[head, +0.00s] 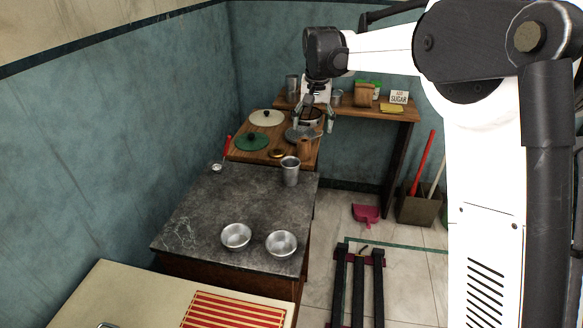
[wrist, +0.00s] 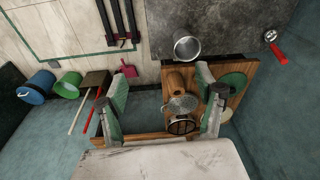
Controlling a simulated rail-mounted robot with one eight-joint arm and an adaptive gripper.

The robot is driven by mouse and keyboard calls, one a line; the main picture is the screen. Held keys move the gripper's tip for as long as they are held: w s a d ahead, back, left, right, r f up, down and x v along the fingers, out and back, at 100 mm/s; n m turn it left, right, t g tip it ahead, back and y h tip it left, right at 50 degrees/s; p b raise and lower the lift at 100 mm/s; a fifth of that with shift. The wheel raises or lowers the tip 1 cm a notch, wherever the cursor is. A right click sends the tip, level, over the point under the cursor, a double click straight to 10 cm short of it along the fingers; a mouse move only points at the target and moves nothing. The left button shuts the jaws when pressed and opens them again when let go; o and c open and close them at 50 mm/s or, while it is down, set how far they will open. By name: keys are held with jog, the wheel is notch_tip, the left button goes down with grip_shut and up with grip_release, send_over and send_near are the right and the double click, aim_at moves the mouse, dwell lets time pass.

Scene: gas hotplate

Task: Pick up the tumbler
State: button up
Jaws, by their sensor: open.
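A grey metal tumbler (head: 290,172) stands upright near the back right edge of the dark stone counter (head: 205,205). In the wrist view I look down into the tumbler's open mouth (wrist: 187,48), close to the counter's edge. My gripper (head: 314,124) is open and empty, with its fingers pointing down over the wooden board area behind the tumbler. The gripper is apart from the tumbler. In the wrist view the spread fingers (wrist: 162,82) frame a brown wooden cup-like object (wrist: 176,82), and the tumbler lies beyond the fingertips.
Two metal bowls (head: 236,236) (head: 282,244) sit at the counter's front. A red-handled ladle (head: 217,167) lies at its left edge. Green (head: 252,141) and cream (head: 267,118) lids lie on the wooden surface behind.

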jog(key=g, duration=0.2)
send_near(291, 174)
jog(key=w+a+r, duration=0.1)
jog(key=w+r, duration=0.1)
jog(key=f, duration=0.9)
jog(key=shift+w+a+f, duration=0.1)
jog(key=shift+w+a, duration=0.05)
jog(key=shift+w, duration=0.1)
jog(key=shift+w+d+f+p, duration=0.1)
jog(key=shift+d+f+p, duration=0.05)
jog(key=shift+f, duration=1.2)
jog(key=shift+w+d+f+p, duration=0.1)
jog(key=shift+d+f+p, duration=0.05)
jog(key=shift+f, duration=1.2)
jog(key=c, duration=1.3)
